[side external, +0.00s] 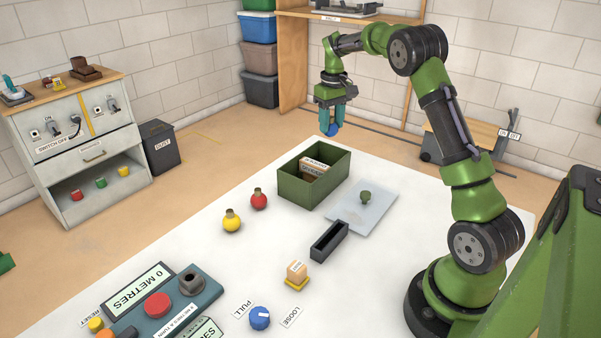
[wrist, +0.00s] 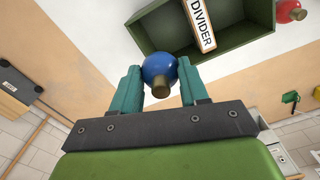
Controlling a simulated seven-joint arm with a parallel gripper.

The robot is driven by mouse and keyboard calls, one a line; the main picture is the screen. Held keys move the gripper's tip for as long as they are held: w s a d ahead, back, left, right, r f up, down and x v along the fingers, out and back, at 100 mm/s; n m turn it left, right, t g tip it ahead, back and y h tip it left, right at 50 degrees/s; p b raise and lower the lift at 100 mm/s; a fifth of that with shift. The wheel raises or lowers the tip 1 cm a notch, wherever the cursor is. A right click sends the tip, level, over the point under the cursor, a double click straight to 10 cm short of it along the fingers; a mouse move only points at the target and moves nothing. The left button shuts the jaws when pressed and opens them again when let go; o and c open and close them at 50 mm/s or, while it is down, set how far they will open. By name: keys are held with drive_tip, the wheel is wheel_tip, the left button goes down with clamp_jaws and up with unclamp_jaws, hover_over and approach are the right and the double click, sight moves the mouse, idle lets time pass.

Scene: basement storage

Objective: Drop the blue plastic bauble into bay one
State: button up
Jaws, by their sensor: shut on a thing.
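The blue bauble (side external: 332,130) is held between the teal fingers of my gripper (side external: 333,118), in the air near the back of the white table. In the wrist view the blue bauble (wrist: 158,67) sits between both fingertips of my gripper (wrist: 160,76), its brass-coloured cap towards the palm. The open green box (side external: 292,190) stands on the table, lower than the bauble. A divider (side external: 314,166) labelled DIVIDER stands inside it. In the wrist view the bauble overlaps the edge of the green box (wrist: 150,32), beside the divider (wrist: 200,22). I see no label reading bay one.
A grey lid (side external: 350,220) with a green knob lies right of the box. A red bauble (side external: 259,199) and a yellow bauble (side external: 232,221) stand left of it. A dark open tray (side external: 329,242) and a control panel (side external: 160,308) are nearer the front.

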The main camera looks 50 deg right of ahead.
drive_tip(key=shift+d+f, duration=0.1)
drive_tip(key=shift+f, duration=2.85)
drive_tip(key=o, duration=1.1)
wheel_tip(320, 180, up, 17)
drive_tip(key=shift+f, duration=0.1)
drive_tip(key=shift+d, duration=0.1)
